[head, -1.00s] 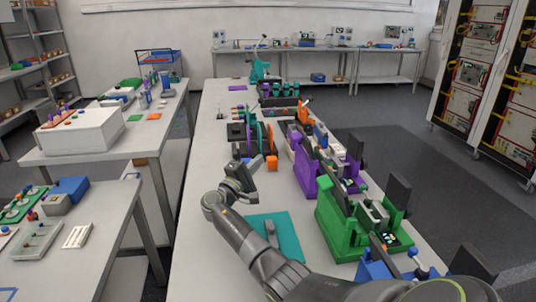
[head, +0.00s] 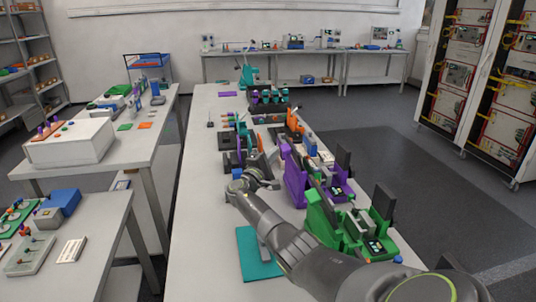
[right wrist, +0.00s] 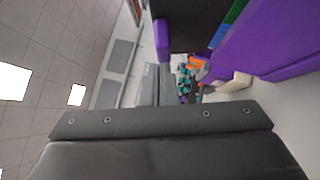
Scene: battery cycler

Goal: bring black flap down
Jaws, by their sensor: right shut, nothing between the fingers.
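The purple battery fixture (head: 297,178) stands on the long table with its black flap (head: 343,160) upright on the right side. The green fixture (head: 320,215) in front of it also has an upright black flap (head: 383,202). My right gripper (head: 264,178) is shut and empty, just left of the purple fixture and apart from its flap. The right wrist view shows a dark panel (right wrist: 205,25) at the top and purple fixture parts (right wrist: 285,40) at the right; I cannot tell which panel it is. My left gripper is not in view.
A teal mat (head: 254,255) lies on the table (head: 205,225) below my right arm. Teal and black holders (head: 240,150) stand left of the purple fixture. The left strip of the table is clear. A side table (head: 95,215) stands across a gap.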

